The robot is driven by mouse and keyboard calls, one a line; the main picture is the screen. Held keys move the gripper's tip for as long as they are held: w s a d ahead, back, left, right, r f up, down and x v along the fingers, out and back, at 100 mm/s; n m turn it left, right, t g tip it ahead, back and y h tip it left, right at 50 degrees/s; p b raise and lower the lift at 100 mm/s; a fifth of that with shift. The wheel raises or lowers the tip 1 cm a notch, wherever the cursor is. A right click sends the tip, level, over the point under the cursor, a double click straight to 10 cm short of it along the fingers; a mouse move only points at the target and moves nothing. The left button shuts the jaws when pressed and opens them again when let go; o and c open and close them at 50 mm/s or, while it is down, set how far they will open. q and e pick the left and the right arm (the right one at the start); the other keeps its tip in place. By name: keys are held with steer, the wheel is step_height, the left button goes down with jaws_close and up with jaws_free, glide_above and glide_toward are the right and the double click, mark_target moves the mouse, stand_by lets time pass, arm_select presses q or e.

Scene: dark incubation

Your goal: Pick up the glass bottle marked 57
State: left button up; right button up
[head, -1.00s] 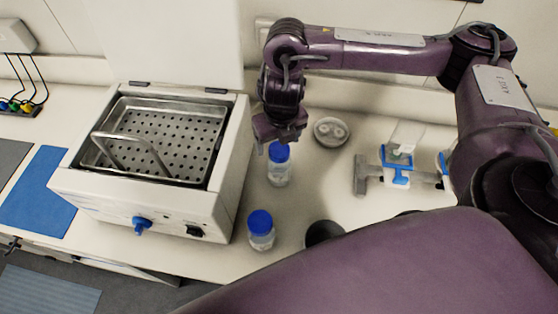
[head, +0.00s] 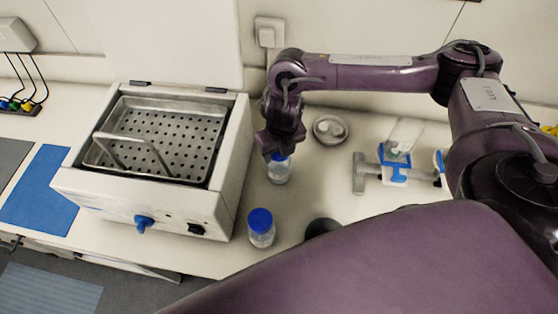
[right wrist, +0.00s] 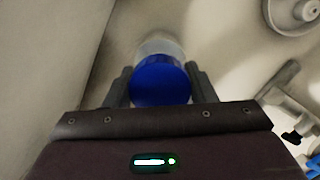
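Two clear glass bottles with blue caps stand upright on the counter. The far bottle (head: 279,172) is just below my right gripper (head: 275,152), and the near bottle (head: 261,229) stands in front of it, free. In the right wrist view, the far bottle's blue cap (right wrist: 160,82) lies between the two dark fingers of my right gripper (right wrist: 160,85), one on each side. The fingers look open around the cap, with very little gap; contact is not clear. No number can be read on either bottle. My left gripper is not in view.
A white water bath (head: 224,160) with a perforated metal tray stands close on the left. A round dish (head: 330,130) lies behind right of the bottles, and a grey and blue stand (head: 360,174) is further right. A dark round object (head: 321,228) is partly hidden by my arm.

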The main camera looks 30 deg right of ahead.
steer(key=c, duration=1)
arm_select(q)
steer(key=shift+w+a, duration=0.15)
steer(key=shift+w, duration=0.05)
arm_select(e)
jaws_close()
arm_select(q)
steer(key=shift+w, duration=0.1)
